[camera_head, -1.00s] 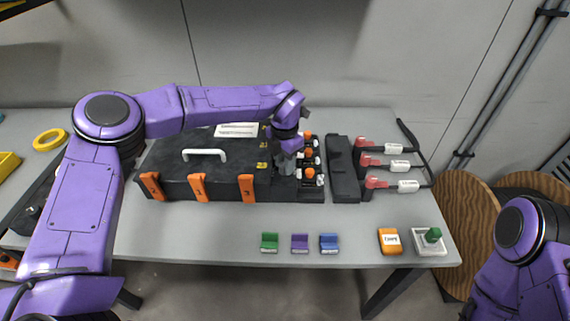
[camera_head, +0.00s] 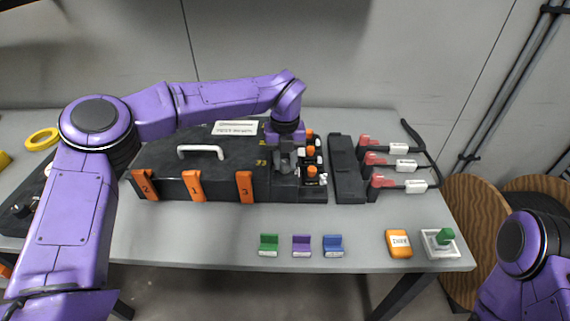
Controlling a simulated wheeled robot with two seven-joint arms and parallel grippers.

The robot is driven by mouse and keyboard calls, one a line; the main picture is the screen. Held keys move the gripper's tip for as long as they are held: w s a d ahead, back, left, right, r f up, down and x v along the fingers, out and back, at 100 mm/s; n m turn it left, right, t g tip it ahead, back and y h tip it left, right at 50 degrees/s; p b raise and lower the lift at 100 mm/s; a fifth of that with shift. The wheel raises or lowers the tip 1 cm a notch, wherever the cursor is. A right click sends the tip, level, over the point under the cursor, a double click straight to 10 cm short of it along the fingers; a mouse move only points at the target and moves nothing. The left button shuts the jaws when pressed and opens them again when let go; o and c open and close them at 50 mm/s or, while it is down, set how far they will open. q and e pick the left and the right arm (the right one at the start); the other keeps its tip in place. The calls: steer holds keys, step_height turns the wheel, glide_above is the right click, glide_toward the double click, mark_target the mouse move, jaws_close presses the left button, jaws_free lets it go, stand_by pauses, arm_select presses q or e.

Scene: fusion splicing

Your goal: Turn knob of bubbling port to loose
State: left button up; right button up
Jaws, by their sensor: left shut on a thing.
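The black splicing box (camera_head: 225,185) stands on the grey table with a white handle and orange latches. At its right end is a port block with several orange knobs, such as the front knob (camera_head: 312,171) and the back knob (camera_head: 310,134). My left gripper (camera_head: 287,166) points down at the left side of this block, beside the orange knobs. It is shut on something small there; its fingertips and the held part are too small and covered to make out. My right arm shows at the lower right, but its gripper is outside the picture.
A black bar (camera_head: 346,170) and red-and-white connectors (camera_head: 385,182) with black cables stand right of the block. Green (camera_head: 268,245), purple (camera_head: 301,245) and blue (camera_head: 333,246) clips, an orange box (camera_head: 398,244) and a white tray (camera_head: 441,252) line the front edge. Yellow tape (camera_head: 42,139) lies far left.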

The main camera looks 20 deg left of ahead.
mark_target(285, 162)
arm_select(q)
steer(key=n+b, duration=0.2)
steer(key=f+n+b, duration=0.1)
steer(key=n, duration=0.2)
steer(key=shift+s+b, duration=0.2)
steer(key=shift+b, duration=0.2)
steer(key=shift+r+n+b, duration=0.2)
steer(key=shift+n+b, duration=0.6)
steer(key=shift+n, duration=0.4)
steer(key=shift+r, duration=0.1)
steer(key=o, duration=0.8)
steer(key=shift+c, duration=0.2)
steer(key=shift+w+r, duration=0.1)
steer(key=shift+r, duration=0.1)
step_height(285, 162, up, 10)
steer(key=shift+r, duration=0.15)
